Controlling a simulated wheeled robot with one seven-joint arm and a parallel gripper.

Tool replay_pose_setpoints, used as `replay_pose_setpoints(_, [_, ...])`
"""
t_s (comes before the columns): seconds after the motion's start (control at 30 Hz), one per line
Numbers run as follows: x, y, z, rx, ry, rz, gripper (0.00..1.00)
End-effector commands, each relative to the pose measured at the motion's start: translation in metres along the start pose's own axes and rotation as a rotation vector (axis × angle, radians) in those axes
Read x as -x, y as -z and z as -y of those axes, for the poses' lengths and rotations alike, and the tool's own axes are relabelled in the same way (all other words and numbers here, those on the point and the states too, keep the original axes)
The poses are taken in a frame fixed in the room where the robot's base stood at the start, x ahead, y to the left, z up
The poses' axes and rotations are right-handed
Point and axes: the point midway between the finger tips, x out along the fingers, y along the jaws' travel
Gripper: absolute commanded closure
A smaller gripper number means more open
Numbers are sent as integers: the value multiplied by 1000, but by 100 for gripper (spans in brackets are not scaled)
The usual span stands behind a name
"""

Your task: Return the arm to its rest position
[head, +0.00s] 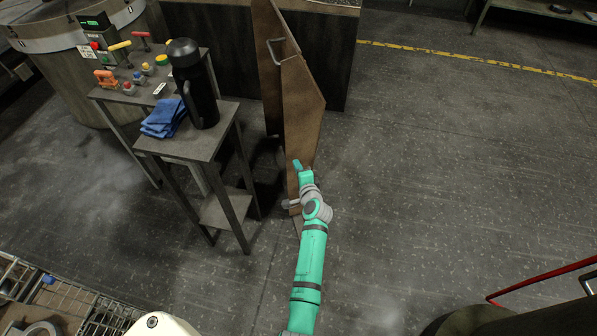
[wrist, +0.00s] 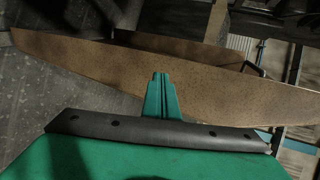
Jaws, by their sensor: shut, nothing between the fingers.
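My arm with green links reaches out from the bottom of the head view. My gripper (head: 297,164) is at its far end, in front of a brown panel-like thing (head: 303,100) with a metal handle. In the wrist view my gripper (wrist: 160,76) shows as green fingers, closed together with nothing between them. The brown panel (wrist: 90,62) lies behind the fingertips there. I cannot tell whether the fingers touch it.
A small table (head: 195,146) left of the arm holds a black flask (head: 195,88) and blue cloths (head: 164,118). A control stand (head: 130,97) is behind it. A wire rack (head: 62,297) is at lower left. The floor at right (head: 440,150) is clear.

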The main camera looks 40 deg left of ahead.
Motion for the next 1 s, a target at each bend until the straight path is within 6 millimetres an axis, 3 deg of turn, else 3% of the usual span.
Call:
replay_pose_setpoints(0.2, [24,-4,0,2,1,5,100])
replay_pose_setpoints(0.67, [38,-1,-8,13,-5,-9,100])
replay_pose_setpoints(0.77, [57,5,-27,44,-18,-47,100])
replay_pose_setpoints(1.0, [142,21,-93,198,-77,-203,100])
